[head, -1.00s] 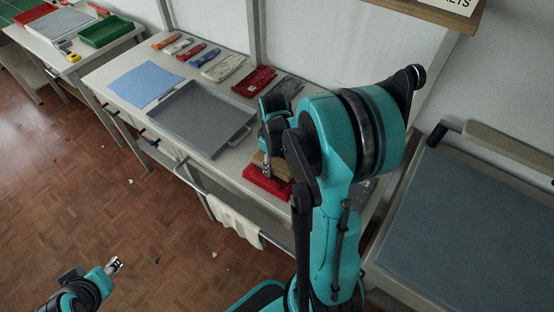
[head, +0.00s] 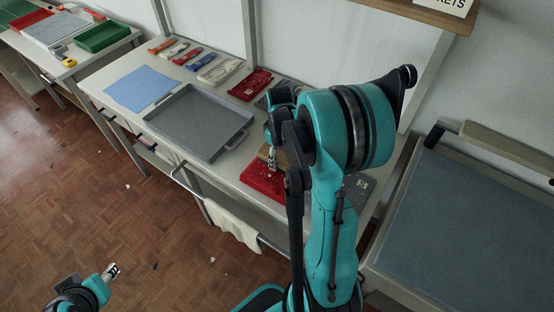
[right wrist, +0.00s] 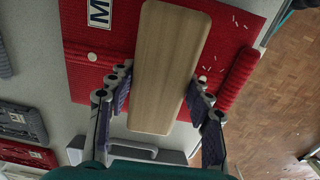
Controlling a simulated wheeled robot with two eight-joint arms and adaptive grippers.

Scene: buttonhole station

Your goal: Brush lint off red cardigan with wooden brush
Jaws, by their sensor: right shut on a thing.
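The red cardigan (head: 262,183) lies flat on the bench, partly hidden behind my right arm in the head view. In the right wrist view the red knit (right wrist: 90,70) shows a white "M" label, a thick ribbed edge at the right and several pale lint specks beside the brush. My right gripper (right wrist: 158,95) is shut on the wooden brush (right wrist: 170,65), with a finger on each long side. The brush is over the cardigan; its bristles are hidden, so contact cannot be told. My left gripper (head: 112,271) is low at the left, over the floor, away from the bench.
A grey tray (head: 240,138) and a blue cloth (head: 143,87) lie left of the cardigan. Folded garments, including a red one (head: 250,85), line the bench's back. A pale cloth (head: 234,226) hangs from the front rail. A grey-topped table (head: 470,230) stands at right.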

